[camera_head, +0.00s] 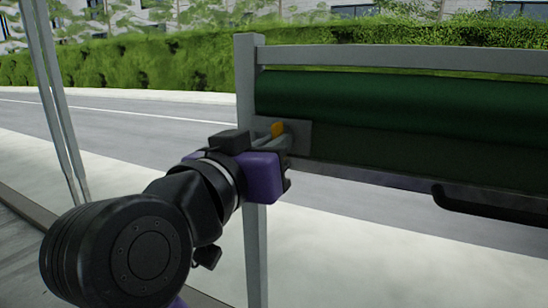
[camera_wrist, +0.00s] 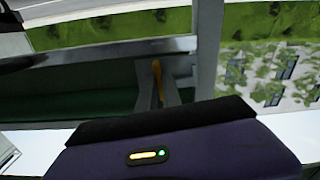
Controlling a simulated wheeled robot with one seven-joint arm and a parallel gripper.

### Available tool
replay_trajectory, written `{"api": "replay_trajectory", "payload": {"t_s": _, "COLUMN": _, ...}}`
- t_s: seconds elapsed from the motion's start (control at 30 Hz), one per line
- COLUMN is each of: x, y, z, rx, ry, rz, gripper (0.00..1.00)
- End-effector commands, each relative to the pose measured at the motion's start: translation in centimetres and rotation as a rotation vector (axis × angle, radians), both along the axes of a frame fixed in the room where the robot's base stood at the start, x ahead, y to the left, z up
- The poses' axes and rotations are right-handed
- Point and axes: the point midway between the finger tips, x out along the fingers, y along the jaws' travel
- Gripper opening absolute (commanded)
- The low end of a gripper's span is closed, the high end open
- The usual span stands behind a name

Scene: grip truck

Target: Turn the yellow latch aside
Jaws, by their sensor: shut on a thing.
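The yellow latch (camera_head: 278,129) sits on a grey plate at the left end of the green tailgate, close to the grey upright post. In the wrist view the gripper's fingertips (camera_wrist: 157,97) reach past the dark edge of my purple wrist housing. The lower part of the latch is hidden by the fingers and the housing.
The grey post (camera_head: 246,90) stands right beside my gripper. The green rolled panel (camera_head: 400,105) and a grey top rail (camera_head: 400,58) run to the right. A black handle (camera_head: 480,205) hangs below the panel. Open pavement lies behind and to the left.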

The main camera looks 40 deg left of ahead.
Motion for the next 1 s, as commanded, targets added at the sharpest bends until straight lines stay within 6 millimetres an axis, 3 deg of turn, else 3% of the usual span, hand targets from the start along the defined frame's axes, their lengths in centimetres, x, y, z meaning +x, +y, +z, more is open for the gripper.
{"api": "replay_trajectory", "payload": {"t_s": 0.3, "x": -0.01, "y": 0.06, "z": -0.31, "rx": 0.120, "ry": 0.034, "rz": 0.000, "gripper": 0.00}}
{"api": "replay_trajectory", "payload": {"t_s": 0.87, "x": -0.01, "y": 0.05, "z": -0.19, "rx": 0.148, "ry": 0.041, "rz": 0.000, "gripper": 0.00}}
{"api": "replay_trajectory", "payload": {"t_s": 0.9, "x": -0.01, "y": 0.06, "z": -0.19, "rx": 0.148, "ry": 0.041, "rz": 0.000, "gripper": 0.15}}
{"api": "replay_trajectory", "payload": {"t_s": 1.0, "x": -0.01, "y": 0.05, "z": -0.16, "rx": 0.147, "ry": 0.039, "rz": 0.001, "gripper": 0.31}}
